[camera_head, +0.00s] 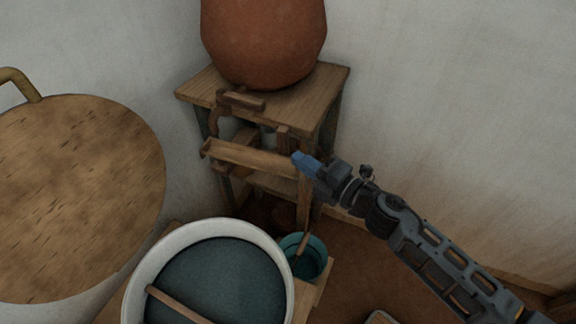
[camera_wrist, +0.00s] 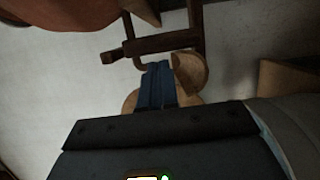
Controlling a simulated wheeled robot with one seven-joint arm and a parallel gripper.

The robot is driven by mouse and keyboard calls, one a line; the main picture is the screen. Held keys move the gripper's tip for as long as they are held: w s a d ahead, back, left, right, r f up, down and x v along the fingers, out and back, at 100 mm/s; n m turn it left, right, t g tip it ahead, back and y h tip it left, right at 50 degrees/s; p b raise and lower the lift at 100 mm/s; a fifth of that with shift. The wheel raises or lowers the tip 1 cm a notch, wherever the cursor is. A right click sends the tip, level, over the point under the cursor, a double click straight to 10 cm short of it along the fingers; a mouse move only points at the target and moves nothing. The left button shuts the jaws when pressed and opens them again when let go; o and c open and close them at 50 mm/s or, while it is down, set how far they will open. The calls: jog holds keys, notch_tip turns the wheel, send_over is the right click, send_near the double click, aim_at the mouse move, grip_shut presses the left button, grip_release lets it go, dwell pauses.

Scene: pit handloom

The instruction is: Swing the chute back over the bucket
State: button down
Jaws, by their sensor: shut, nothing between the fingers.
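The chute is most likely the wooden trough (camera_head: 250,157) at the front of the wooden stand. It slants from upper left to lower right. The teal bucket (camera_head: 318,262) stands low in front of the stand, below the chute's right end, with a stick in it. My gripper (camera_head: 302,160) has blue fingers, close together with nothing between them. In the head view the tips overlap or lie close by the trough's right end; I cannot tell whether they touch. In the wrist view the fingers (camera_wrist: 158,84) point at pale wooden parts (camera_wrist: 190,74), whose identity is unclear.
A clay pot (camera_head: 263,45) sits on the wooden stand (camera_head: 325,82), with a dark wooden bracket (camera_head: 240,100) below it. A white-rimmed vat (camera_head: 135,290) of dark liquid stands front left. A large round wooden lid (camera_head: 75,195) is at left. Floor at right is mostly clear.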

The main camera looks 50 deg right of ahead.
jog(key=s+d+b, duration=0.2)
jog(key=s, duration=0.8)
jog(key=shift+b, duration=0.4)
jog(key=shift+s, duration=0.1)
jog(key=s+a+r+m+g, duration=0.1)
jog(key=s+a+r+m, duration=0.2)
jog(key=s+a+m, duration=0.5)
jog(key=s+a+r+m+g, duration=0.2)
jog(key=s+a+r+m, duration=0.1)
jog(key=s+a+m, duration=0.6)
jog(key=shift+s+a+m, duration=0.15)
jog(key=shift+s+m, duration=0.45)
jog(key=shift+s, duration=0.5)
jog(key=c, duration=1.9)
grip_release()
